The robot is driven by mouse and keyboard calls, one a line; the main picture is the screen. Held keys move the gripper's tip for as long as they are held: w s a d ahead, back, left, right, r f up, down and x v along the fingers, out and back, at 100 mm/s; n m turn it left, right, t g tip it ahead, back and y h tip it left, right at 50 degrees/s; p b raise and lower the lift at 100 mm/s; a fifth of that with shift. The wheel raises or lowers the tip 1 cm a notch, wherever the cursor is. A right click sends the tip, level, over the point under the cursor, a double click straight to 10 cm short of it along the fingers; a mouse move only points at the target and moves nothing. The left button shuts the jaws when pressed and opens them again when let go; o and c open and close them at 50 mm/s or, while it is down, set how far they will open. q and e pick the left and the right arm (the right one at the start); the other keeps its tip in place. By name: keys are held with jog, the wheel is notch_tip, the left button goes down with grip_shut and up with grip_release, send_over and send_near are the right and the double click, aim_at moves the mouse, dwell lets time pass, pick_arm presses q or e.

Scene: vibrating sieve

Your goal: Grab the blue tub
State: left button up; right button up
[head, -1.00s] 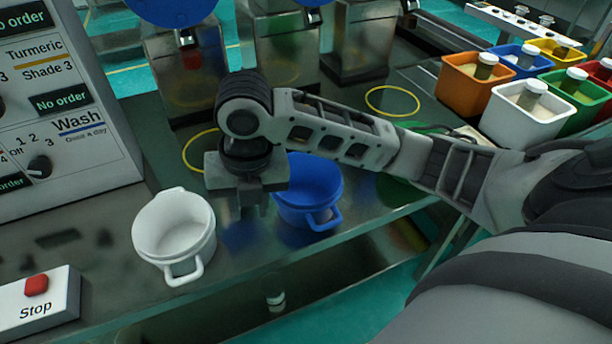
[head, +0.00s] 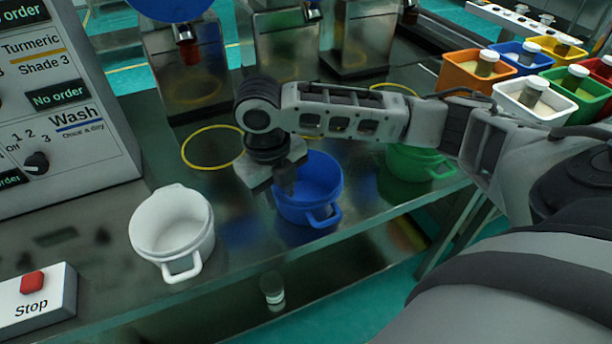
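The blue tub (head: 318,192) stands upright on the metal table, with its handle toward the front edge. My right gripper (head: 285,187) points down at the tub's left rim, and its body overlaps part of that rim. I cannot tell whether the fingers touch the rim or how far apart they are. My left gripper is out of view.
A white tub (head: 172,228) stands to the left and a green tub (head: 420,163) to the right, behind my arm. A stop button box (head: 38,290) sits at the front left. Coloured bins (head: 478,75) stand at the back right.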

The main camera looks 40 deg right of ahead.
aim_at(286, 218)
jog(key=shift+w+d+f, duration=0.1)
jog(key=shift+d+f, duration=0.15)
jog(key=shift+f, duration=1.1)
jog(key=shift+w+d+f, duration=0.1)
jog(key=shift+d+f, duration=0.1)
jog(key=shift+f, duration=1.15)
grip_shut()
